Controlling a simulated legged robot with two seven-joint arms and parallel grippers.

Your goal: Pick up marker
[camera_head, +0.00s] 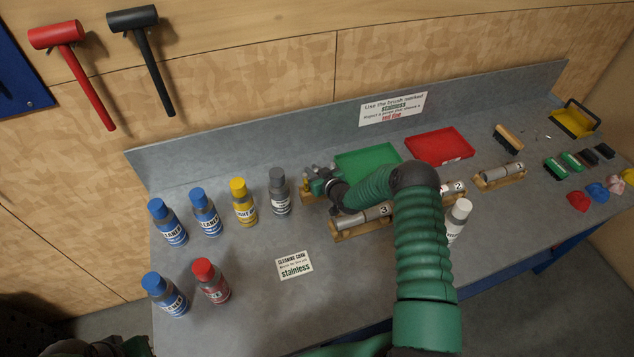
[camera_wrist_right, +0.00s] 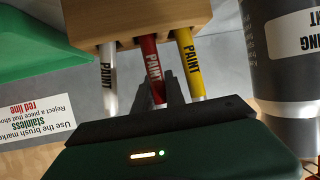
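In the wrist view a wooden block (camera_wrist_right: 150,22) holds three paint markers: a white one (camera_wrist_right: 109,80), a red one (camera_wrist_right: 151,62) and a yellow one (camera_wrist_right: 190,65). My right gripper (camera_wrist_right: 157,88) has its dark fingers close together, one on each side of the red marker, and looks shut on it. The red marker still sits in the block. In the head view my right gripper (camera_head: 318,180) is at the block (camera_head: 308,197), behind the numbered metal parts; the markers are hard to make out there. My left gripper is not in view.
A grey bottle (camera_head: 279,192) stands close beside the block. Yellow (camera_head: 243,203), blue and red bottles stand further left. A green tray (camera_head: 368,160) and a red tray (camera_head: 440,147) lie behind my arm. A white card (camera_head: 295,265) lies on clear bench (camera_head: 255,320).

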